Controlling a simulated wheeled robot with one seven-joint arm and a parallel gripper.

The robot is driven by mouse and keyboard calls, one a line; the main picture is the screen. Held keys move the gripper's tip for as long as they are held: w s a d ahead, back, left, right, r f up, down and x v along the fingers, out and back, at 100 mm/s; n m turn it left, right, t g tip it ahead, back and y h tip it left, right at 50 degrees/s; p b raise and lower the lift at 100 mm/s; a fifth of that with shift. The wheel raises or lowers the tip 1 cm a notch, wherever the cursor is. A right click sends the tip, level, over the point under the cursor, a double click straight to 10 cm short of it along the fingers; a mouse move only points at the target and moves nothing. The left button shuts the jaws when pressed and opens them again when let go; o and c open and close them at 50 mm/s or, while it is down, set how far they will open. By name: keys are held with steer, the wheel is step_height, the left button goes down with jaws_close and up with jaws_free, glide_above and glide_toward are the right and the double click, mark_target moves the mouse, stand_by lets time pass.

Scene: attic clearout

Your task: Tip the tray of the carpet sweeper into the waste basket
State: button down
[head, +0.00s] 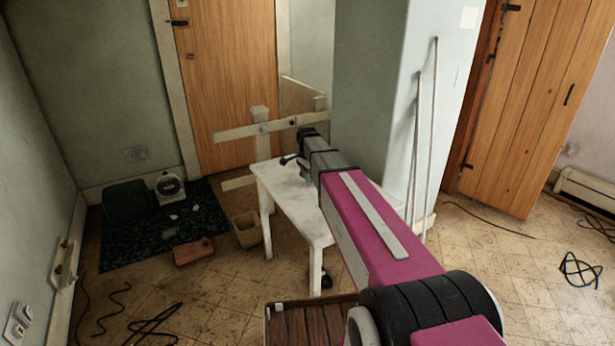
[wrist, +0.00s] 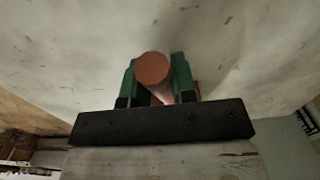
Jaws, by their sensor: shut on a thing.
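My gripper (head: 306,178) is over the white table, partly hidden by my arm in the head view. In the wrist view its green fingers (wrist: 156,82) are shut on a reddish-brown cylinder (wrist: 153,69), its round end toward the camera. I cannot tell what the cylinder belongs to. A tan, open-topped basket (head: 247,229), likely the waste basket, stands upright on the floor left of the table. A low brick-red box (head: 194,252), possibly the carpet sweeper or its tray, lies on the floor left of the basket, apart from my gripper.
The white table (head: 275,181) stands below my gripper. A dark patterned rug (head: 140,245) holds a dark bin (head: 128,201), a white appliance (head: 170,188) and pale scraps. Dark cables lie on the floor at both sides. A slatted wooden piece (head: 310,325) is in front.

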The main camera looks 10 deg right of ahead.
steer(key=c, duration=0.8)
jaws_free()
steer(key=shift+c, duration=0.2)
step_height(320, 180, up, 11)
steer(key=shift+f, duration=0.2)
steer(key=shift+r, duration=0.15)
steer(key=shift+s, duration=0.15)
